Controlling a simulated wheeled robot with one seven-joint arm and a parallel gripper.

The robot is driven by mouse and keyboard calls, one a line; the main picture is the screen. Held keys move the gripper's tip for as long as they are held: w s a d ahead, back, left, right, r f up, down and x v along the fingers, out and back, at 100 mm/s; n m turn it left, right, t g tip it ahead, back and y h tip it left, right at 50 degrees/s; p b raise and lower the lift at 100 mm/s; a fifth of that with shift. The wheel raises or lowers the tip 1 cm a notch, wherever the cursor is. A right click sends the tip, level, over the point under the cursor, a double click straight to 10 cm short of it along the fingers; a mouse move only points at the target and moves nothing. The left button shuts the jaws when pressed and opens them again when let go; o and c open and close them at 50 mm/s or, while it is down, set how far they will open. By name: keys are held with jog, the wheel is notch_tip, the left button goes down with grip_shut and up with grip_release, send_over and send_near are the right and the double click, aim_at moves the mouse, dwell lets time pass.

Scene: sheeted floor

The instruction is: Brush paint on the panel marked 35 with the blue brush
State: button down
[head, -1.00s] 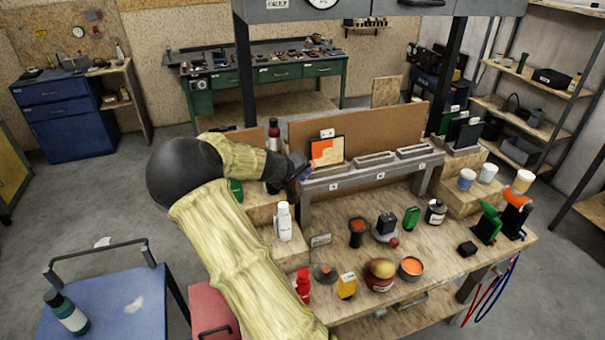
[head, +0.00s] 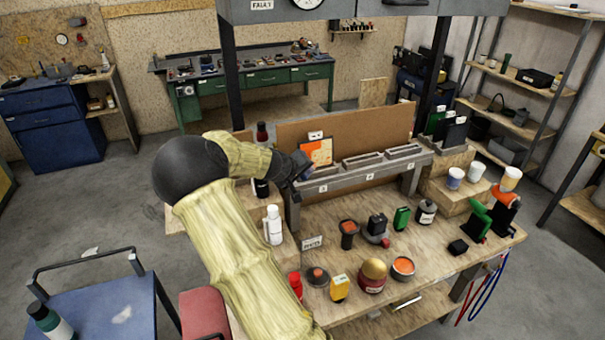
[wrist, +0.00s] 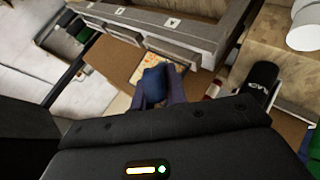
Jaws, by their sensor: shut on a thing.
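A small panel (head: 318,151), partly orange and partly pale, stands upright at the left end of the grey slotted rack (head: 345,178). A white tag (head: 315,135) is above it, its number too small to read. My gripper (head: 303,168) is at the panel's lower left and hides part of it. In the wrist view my gripper (wrist: 158,99) is shut on the blue brush (wrist: 153,82), of which only a blue part shows. The panel (wrist: 176,68) lies right behind the brush there. Whether the bristles touch it is hidden.
A brown board (head: 370,128) stands behind the rack. An orange-filled pot (head: 402,267) and several small items sit at the bench front. The bench (head: 440,270) has clear patches at right.

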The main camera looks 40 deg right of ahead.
jog(key=shift+d, duration=0.1)
jog(key=d, duration=0.3)
jog(key=shift+s+d, duration=0.35)
jog(key=shift+s+b, duration=0.1)
jog(key=shift+b, duration=0.2)
jog(key=d, duration=0.2)
jog(key=s+d, duration=0.1)
jog(key=d, duration=0.1)
jog(key=shift+a, duration=0.1)
dwell(0.4)
